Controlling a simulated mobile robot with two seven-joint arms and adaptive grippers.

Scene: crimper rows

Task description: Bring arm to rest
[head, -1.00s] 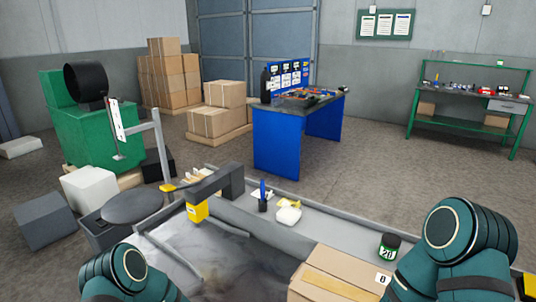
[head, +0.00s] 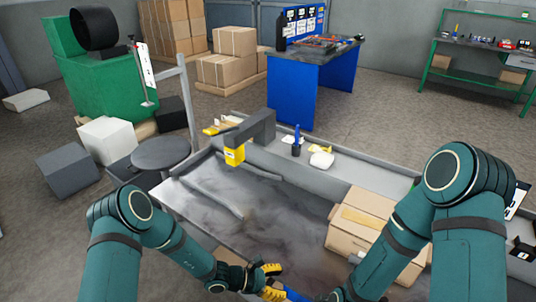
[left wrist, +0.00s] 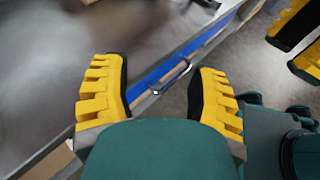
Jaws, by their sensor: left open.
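My left gripper (head: 271,281) is at the bottom middle of the head view, over the near edge of the grey worktable (head: 215,200). In the left wrist view its two yellow fingers (left wrist: 158,88) stand wide apart with nothing between them. Table edge, a blue strip and floor show beyond the gap. My right arm comes in from the right in the head view and its hand is cut off at the bottom edge. Two yellow fingers of my right gripper (left wrist: 300,43) show apart at the top right of the left wrist view, partly cut off.
A cardboard box (head: 362,221) stands on the worktable close to my right arm. A black and yellow device (head: 236,155), a dark pen cup (head: 296,149) and a white item (head: 321,160) are along the far side. A round stool-like disc (head: 160,153) is at the left.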

